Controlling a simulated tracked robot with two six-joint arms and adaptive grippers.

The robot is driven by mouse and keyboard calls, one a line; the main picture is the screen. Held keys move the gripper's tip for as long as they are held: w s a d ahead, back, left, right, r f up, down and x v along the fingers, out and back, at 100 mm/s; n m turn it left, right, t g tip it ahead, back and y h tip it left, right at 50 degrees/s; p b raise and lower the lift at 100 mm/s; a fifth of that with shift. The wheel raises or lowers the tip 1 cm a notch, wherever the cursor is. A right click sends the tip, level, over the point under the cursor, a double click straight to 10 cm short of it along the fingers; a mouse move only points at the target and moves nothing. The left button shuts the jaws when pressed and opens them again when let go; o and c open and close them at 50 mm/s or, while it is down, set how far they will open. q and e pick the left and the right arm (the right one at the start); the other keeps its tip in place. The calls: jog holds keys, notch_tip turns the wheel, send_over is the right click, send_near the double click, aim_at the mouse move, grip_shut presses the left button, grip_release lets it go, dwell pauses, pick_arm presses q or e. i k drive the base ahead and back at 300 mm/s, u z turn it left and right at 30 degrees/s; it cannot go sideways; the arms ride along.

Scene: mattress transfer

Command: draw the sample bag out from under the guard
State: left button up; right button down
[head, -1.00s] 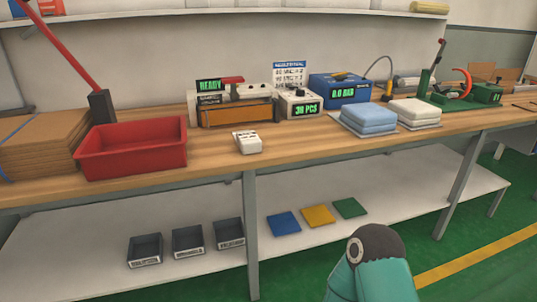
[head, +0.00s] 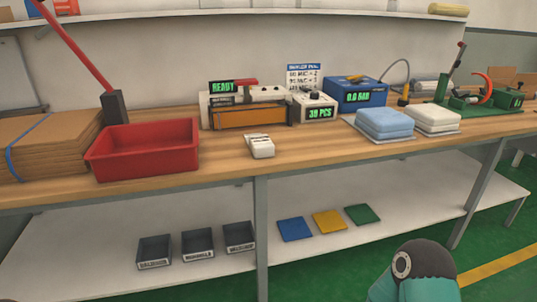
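The sealing machine (head: 275,96) stands at the back of the bench with a green READY display and a red handle on top. An amber guard (head: 250,116) runs across its front. I cannot make out a sample bag under the guard at this distance. Neither of my grippers is in view. Only a teal and dark link of one of my arms shows at the lower right.
A red tray (head: 143,170) and strapped cardboard (head: 50,140) are at left. A small white device (head: 260,146) sits before the machine. A counter (head: 316,107), a blue unit (head: 350,92), blue stack (head: 385,122) and white stack (head: 434,119) stand right.

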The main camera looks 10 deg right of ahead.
aim_at(261, 145)
jog(key=i, duration=0.9)
jog(key=u, duration=0.05)
